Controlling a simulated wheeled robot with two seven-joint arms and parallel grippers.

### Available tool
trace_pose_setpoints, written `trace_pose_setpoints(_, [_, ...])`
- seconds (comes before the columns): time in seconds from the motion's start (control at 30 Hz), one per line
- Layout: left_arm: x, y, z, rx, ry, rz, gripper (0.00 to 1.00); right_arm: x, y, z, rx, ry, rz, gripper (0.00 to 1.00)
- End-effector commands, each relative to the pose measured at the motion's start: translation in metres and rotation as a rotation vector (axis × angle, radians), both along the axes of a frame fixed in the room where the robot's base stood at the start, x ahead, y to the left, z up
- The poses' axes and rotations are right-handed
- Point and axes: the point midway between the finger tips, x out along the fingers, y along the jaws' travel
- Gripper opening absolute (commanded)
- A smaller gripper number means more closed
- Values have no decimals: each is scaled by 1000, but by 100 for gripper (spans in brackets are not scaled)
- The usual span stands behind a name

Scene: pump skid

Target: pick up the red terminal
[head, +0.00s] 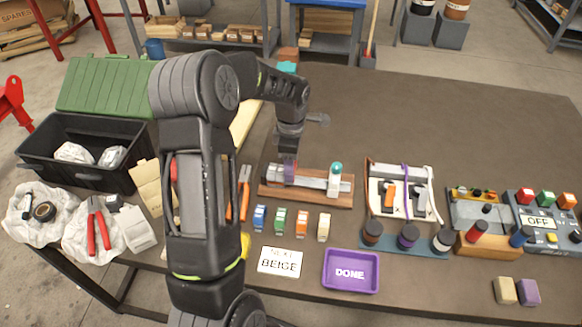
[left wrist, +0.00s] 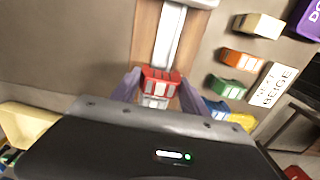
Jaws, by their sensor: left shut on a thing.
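The red terminal (left wrist: 160,84) shows in the left wrist view between my left gripper's two fingers, at the near end of a metal rail (left wrist: 169,38). My left gripper (left wrist: 158,92) is shut on it. In the head view my left gripper (head: 289,172) points down over the left part of the rail on its wooden base (head: 312,198). The red terminal is hard to make out there behind the fingers. I cannot tell whether it is seated on the rail or lifted just off it. My right gripper is in neither view.
Blue (head: 260,217), green (head: 280,219), orange (head: 302,224) and beige (head: 324,227) terminals stand in front of the base. A card reading NEXT BEIGE (head: 280,262) and a purple DONE tray (head: 351,285) lie nearer. The table behind the rail is clear.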

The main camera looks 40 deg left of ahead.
Motion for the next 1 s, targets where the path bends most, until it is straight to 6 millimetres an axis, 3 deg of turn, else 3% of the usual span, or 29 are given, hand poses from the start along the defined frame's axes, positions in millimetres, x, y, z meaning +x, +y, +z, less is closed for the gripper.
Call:
trace_pose_setpoints(0.03, [1,0,18,1,-3,1,12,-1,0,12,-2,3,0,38])
trace_pose_setpoints(0.1, [1,0,33,1,-3,1,12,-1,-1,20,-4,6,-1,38])
trace_pose_setpoints(0.3, [0,0,62,1,-2,1,12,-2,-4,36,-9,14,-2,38])
trace_pose_setpoints(1.0, [0,0,66,0,0,1,12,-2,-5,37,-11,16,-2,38])
